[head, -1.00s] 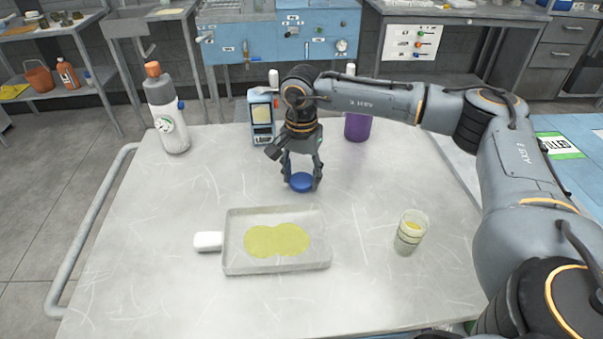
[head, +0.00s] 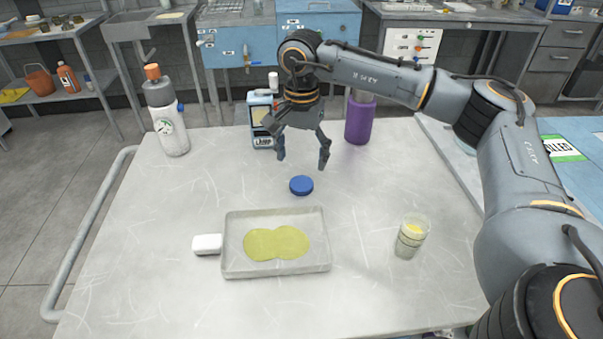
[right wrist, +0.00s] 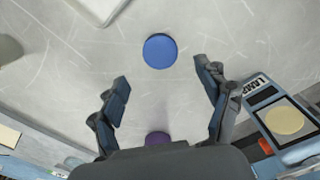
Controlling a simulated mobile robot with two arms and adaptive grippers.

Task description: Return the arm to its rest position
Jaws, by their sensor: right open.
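My right gripper (head: 303,161) is open and empty, raised above the back middle of the table. A round blue lid or disc (head: 301,185) lies flat on the table just below and in front of it, apart from the fingers. In the right wrist view the blue disc (right wrist: 160,51) lies beyond the two spread fingertips (right wrist: 163,78). My right arm reaches in from the right side over the table. My left gripper is not in view.
A shallow tray (head: 228,262) with yellow-green liquid sits front left, a white block (head: 207,244) beside it. A glass cup (head: 410,240) stands right. A bottle (head: 167,125), a blue device (head: 261,120) and a purple container (head: 359,122) stand at the back.

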